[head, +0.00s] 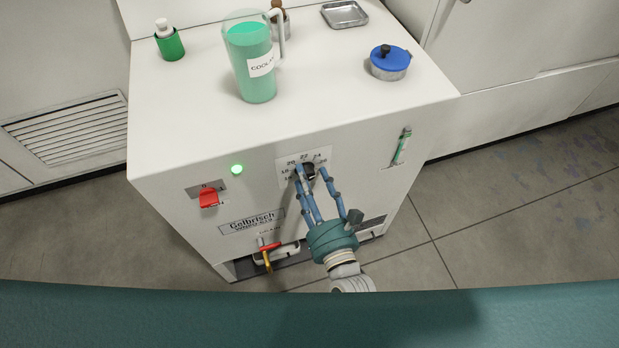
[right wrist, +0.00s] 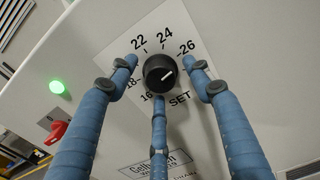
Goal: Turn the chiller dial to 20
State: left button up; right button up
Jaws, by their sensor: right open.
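The chiller dial (head: 308,169) is a black round knob on a white scale plate on the front of the white chiller. The dial fills the middle of the right wrist view (right wrist: 159,73). Its white mark slants up and right, below the direction of the 26. The 16, 18, 22, 24, 26 and SET labels show there; the 20 is hidden behind a finger. My right gripper (head: 311,175) has three blue fingers, open and spread around the dial. In the right wrist view (right wrist: 160,85) gaps show beside the side fingertips; the lower finger's contact is unclear. My left gripper is out of view.
On the chiller front are a lit green lamp (head: 236,169), a red switch (head: 209,198), a red-handled valve (head: 269,247) and a green sight gauge (head: 402,147).

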jog(key=shift+w, duration=0.1)
jog(key=c, duration=1.2)
jog(key=shift+o, duration=0.2)
